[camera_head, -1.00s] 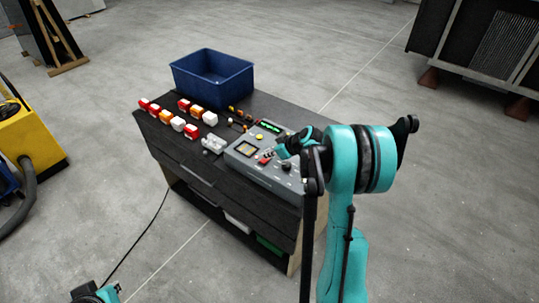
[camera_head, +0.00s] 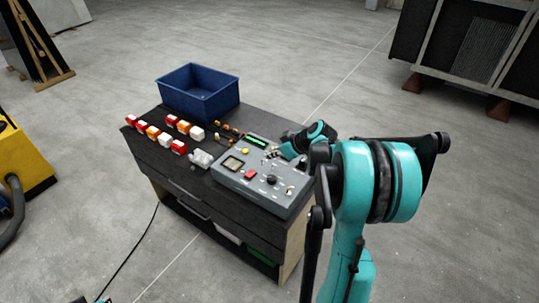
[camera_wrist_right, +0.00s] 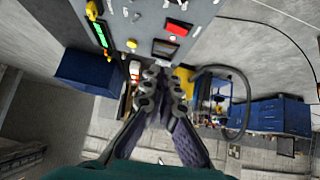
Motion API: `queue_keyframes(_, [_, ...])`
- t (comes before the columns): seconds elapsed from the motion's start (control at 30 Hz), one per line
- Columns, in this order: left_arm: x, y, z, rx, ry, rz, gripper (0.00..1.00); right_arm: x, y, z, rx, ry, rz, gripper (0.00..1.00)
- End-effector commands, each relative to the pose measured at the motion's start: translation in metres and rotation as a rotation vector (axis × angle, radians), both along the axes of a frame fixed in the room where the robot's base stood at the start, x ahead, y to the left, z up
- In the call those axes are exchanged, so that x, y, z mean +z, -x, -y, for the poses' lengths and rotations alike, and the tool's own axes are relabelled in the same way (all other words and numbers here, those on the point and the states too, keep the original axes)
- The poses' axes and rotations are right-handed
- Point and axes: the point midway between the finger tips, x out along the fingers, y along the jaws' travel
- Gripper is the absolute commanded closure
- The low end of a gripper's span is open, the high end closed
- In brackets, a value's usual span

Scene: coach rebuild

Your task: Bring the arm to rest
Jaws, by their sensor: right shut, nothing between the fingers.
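My right arm reaches in from the lower right in the head view. Its gripper (camera_head: 284,150) is near the far right edge of the grey control panel (camera_head: 240,186), partly hidden by my own arm. In the right wrist view the fingers (camera_wrist_right: 165,75) are together with nothing between them. The panel's face, with its green display, yellow button and red button, shows at the top of that view, apart from the fingers as far as I can tell. Only a sliver of my left arm shows at the bottom left of the head view; its gripper is out of frame.
The dark bench (camera_head: 175,172) carries the panel, a blue bin (camera_head: 198,95), rows of red, orange and white blocks (camera_head: 167,130) and a grey connector piece (camera_head: 200,159). A yellow machine (camera_head: 22,165) stands at left. Open floor lies right of the bench.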

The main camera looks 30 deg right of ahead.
Motion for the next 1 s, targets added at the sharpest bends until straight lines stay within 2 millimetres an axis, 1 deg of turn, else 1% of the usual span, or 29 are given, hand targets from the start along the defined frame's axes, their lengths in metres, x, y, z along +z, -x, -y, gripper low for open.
queue_keyframes(0.33, [0.0,0.0,0.0,0.0,0.0,0.0,1.0,0.0,0.0,-0.001,-0.001,0.0,-0.001,1.0])
queue_keyframes(0.37, [-0.001,0.0,0.0,0.0,0.0,0.0,1.0,0.0,0.0,-0.003,-0.002,0.0,-0.003,1.0])
queue_keyframes(0.43, [-0.003,0.0,0.0,0.0,0.0,0.0,1.0,0.002,0.003,-0.013,-0.008,-0.003,-0.016,1.0])
queue_keyframes(0.47, [-0.005,0.0,0.0,0.0,0.0,0.0,1.0,0.003,0.005,-0.02,-0.012,-0.005,-0.024,1.0])
queue_keyframes(0.57, [-0.014,0.0,0.0,0.0,0.0,0.0,1.0,0.008,0.019,-0.055,-0.041,-0.012,-0.07,1.0])
queue_keyframes(0.6, [-0.019,0.0,0.0,0.0,0.0,0.0,1.0,0.009,0.028,-0.073,-0.058,-0.015,-0.092,1.0])
queue_keyframes(0.67, [-0.026,0.0,0.0,0.0,0.0,0.0,1.0,0.011,0.045,-0.1,-0.088,-0.016,-0.125,1.0])
queue_keyframes(0.7, [-0.031,0.0,0.0,0.0,0.0,0.0,1.0,0.011,0.057,-0.117,-0.111,-0.017,-0.145,1.0])
queue_keyframes(0.77, [-0.037,0.0,0.0,0.0,0.0,0.0,1.0,0.01,0.076,-0.139,-0.145,-0.014,-0.168,1.0])
queue_keyframes(0.8, [-0.041,0.0,0.0,0.0,0.0,0.0,1.0,0.008,0.089,-0.153,-0.168,-0.013,-0.182,1.0])
queue_keyframes(0.87, [-0.048,0.0,0.0,0.0,0.0,0.0,1.0,0.004,0.11,-0.172,-0.204,-0.01,-0.195,1.0])
queue_keyframes(0.9, [-0.052,0.0,0.0,0.0,0.0,0.0,1.0,0.001,0.124,-0.183,-0.226,-0.008,-0.201,1.0])
queue_keyframes(1.0, [-0.062,0.0,0.0,0.0,0.0,0.0,1.0,-0.011,0.159,-0.206,-0.281,-0.004,-0.205,1.0])
